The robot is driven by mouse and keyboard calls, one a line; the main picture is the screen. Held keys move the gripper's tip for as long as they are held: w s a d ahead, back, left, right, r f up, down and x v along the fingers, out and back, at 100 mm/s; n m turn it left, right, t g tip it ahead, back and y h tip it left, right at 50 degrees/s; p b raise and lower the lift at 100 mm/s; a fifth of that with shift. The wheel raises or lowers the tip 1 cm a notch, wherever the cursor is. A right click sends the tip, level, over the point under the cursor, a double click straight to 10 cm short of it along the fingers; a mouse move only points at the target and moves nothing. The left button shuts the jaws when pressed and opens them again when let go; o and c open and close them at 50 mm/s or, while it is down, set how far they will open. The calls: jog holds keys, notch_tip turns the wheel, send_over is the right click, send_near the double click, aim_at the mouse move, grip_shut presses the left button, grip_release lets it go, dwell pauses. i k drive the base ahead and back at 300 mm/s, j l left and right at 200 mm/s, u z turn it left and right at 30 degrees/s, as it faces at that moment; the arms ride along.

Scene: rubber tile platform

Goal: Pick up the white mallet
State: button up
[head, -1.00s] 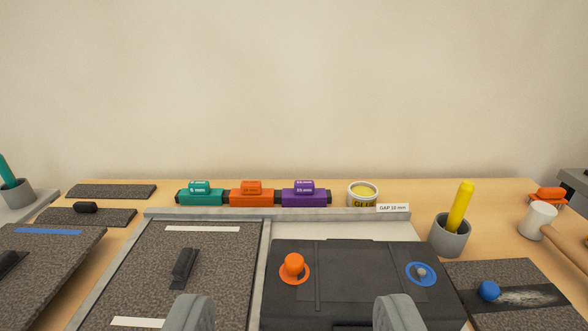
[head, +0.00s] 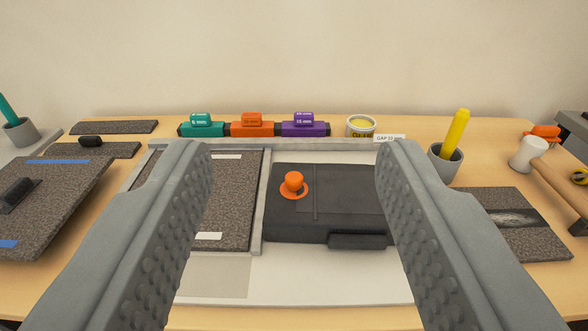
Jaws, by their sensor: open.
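The white mallet has a white cylindrical head (head: 527,153) and a light wooden handle (head: 560,188). It lies at the right side of the table, its handle running toward the right edge of the head view. My gripper (head: 293,150) is open and empty, with its two grey fingers spread wide in the foreground. The mallet is to the right of the right finger and apart from it, farther back on the table.
A grey cup (head: 446,163) with a yellow stick stands left of the mallet head. A dark speckled tile (head: 530,238) lies in front of it. An orange object (head: 545,132) sits just behind. A black case (head: 340,190) with an orange knob (head: 293,183) occupies the middle.

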aim_at(528, 153)
jog(key=z, duration=1.25)
